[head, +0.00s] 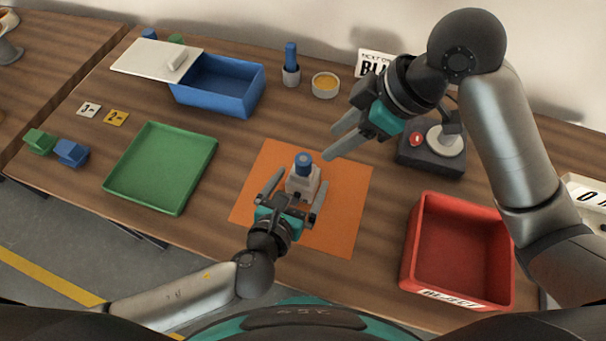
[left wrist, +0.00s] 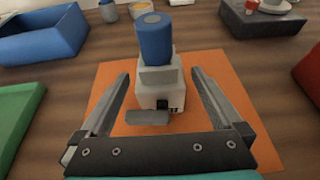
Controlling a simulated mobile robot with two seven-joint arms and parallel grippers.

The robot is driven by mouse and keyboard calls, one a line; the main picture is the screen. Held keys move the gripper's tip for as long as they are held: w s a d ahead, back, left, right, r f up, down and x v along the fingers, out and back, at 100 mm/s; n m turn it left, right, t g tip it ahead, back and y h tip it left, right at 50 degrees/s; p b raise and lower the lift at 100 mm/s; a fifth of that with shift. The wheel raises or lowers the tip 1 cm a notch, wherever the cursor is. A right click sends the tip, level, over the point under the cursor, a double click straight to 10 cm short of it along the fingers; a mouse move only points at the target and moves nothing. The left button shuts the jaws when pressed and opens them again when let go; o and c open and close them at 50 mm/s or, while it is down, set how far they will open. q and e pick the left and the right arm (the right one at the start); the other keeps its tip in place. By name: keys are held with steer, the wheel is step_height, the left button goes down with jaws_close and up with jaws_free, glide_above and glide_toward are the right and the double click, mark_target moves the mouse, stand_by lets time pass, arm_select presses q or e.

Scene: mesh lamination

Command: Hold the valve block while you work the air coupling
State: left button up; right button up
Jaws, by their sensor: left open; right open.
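The valve block (head: 301,184) is a pale grey-white block standing upright on the orange mat (head: 348,185). The air coupling (head: 303,160) is a blue cylinder on top of the block. In the left wrist view the block (left wrist: 160,88) and the blue coupling (left wrist: 155,40) stand ahead, between my finger lines. My left gripper (head: 294,193) is open, with its fingers on either side of the block; a gap shows on both sides. My right gripper (head: 329,143) is open and empty, above and right of the coupling, apart from it.
A green tray (head: 160,205) lies left, a red bin (head: 408,245) right. Behind are a blue box (head: 235,105) with its pale lid (head: 140,58), a holder (head: 291,77), a yellow-filled bowl (head: 326,86) and a dark device with a red button (head: 425,158).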

arm_select(q)
steer(key=shift+x, duration=1.1)
jaws_close()
stand_by(0.9)
stand_by(1.0)
